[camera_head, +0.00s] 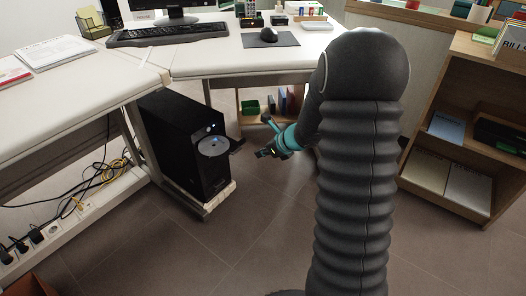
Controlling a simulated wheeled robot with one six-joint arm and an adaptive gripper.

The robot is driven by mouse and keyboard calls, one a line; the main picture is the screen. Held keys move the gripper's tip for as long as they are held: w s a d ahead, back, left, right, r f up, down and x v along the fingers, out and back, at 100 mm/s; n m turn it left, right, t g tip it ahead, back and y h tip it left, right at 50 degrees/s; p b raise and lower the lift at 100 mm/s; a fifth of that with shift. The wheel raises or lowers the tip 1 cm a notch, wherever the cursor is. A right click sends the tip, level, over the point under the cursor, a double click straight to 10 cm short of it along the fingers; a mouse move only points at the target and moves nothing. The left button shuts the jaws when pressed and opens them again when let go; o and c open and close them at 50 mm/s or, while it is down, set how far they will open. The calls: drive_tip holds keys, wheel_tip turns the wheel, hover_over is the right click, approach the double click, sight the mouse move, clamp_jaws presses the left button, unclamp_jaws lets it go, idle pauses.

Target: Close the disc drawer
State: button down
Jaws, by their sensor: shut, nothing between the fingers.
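The disc drawer (212,146) is a tray with a round silver disc, sticking out from the front of a black computer tower (178,135). The tower stands upright on a low wheeled stand under the corner of the white desk. My gripper (264,153) is to the right of the drawer, small and dark in the picture, with a teal part behind it. It is shut and empty. A gap shows between it and the disc. A dark piece lies between them, and I cannot tell what it belongs to. My arm hides part of the desk and floor behind it.
The white desk (185,67) holds a keyboard (168,34), a mouse (269,34) and a monitor. Cables and a power strip (40,240) are at the lower left. A wooden shelf (462,120) stands at the right. The floor (255,235) before the tower is clear.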

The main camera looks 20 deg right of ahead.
drive_tip(key=w+a+f, duration=0.4)
drive_tip(key=w+a, duration=0.1)
drive_tip(key=w, duration=0.1)
drive_tip(key=shift+w, duration=0.35)
drive_tip(key=shift+f, duration=0.1)
